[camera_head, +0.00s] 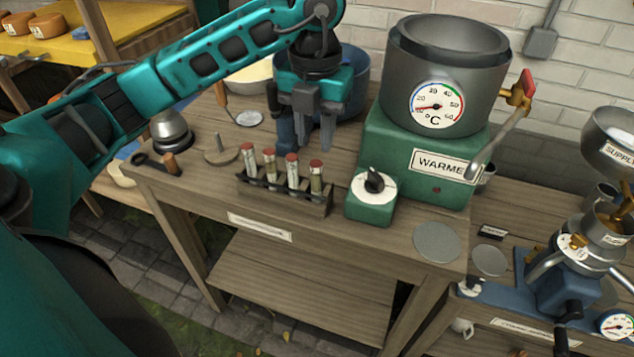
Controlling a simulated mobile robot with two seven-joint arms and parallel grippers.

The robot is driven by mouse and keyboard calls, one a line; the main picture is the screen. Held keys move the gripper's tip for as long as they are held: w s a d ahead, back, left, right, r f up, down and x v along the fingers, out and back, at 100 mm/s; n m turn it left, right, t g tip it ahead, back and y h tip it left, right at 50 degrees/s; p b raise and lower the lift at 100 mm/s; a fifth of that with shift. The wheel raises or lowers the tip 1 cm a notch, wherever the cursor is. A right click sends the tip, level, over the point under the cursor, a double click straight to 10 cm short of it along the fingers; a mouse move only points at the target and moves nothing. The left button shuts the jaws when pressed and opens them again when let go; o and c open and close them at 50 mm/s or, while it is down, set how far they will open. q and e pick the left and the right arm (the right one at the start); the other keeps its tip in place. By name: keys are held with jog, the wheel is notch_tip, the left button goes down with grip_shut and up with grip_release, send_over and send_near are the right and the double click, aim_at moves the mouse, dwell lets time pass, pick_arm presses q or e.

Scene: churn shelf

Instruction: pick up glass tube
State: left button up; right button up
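Several glass tubes with red caps stand upright in a row in a small wooden rack (284,200) near the table's front edge. From left to right I see the leftmost tube (249,160), a second tube (270,165), a third tube (292,173) and the rightmost tube (316,179). My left gripper (314,143) points down above and behind the rack, with its two fingers apart and nothing visible between them. It is not touching any tube as far as I can see. My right gripper is not in view.
A green warmer (400,150) with a steel pot (448,70) and dial stands right of the rack. A blue bucket (354,75) is behind my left gripper. Discs (437,242) lie front right, on bare wood.

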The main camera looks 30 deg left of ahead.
aim_at(316, 162)
pick_arm(q)
notch_tip(316, 162, down, 8)
jog(key=shift+s+d+f, duration=0.1)
jog(key=shift+s+d, duration=0.05)
grip_shut()
dwell(0.5)
